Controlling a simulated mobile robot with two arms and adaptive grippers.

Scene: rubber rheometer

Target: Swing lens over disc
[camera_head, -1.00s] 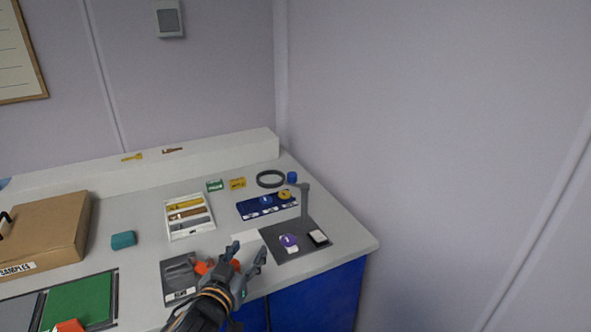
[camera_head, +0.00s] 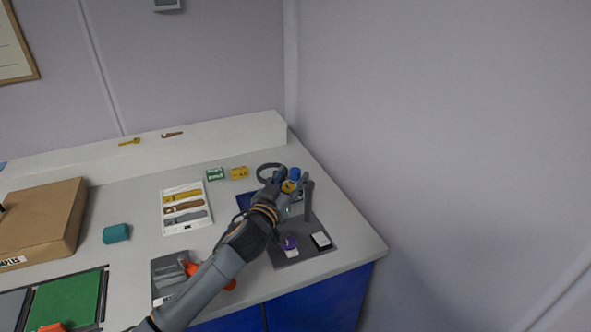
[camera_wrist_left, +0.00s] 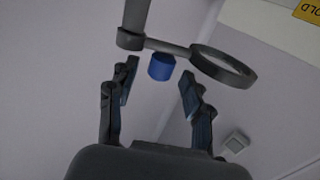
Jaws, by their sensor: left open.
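The lens (camera_head: 268,172) is a dark ring at the end of an arm on a grey post (camera_head: 308,205). It also shows in the left wrist view (camera_wrist_left: 222,66), out to the right of the post. A blue knob (camera_head: 294,173) sits by the lens arm. In the left wrist view the knob (camera_wrist_left: 161,66) lies between the fingers. My left gripper (camera_head: 291,181) is open around the knob; contact cannot be told. A purple disc (camera_head: 289,242) lies on the dark base plate (camera_head: 302,256), away from the lens. My right gripper is not in view.
A black-and-white block (camera_head: 320,240) sits beside the disc. My left arm partly covers a blue rack (camera_head: 245,199). A white tray of tools (camera_head: 168,222), green and yellow boxes, and a grey tray with orange parts lie left. The wall stands close on the right.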

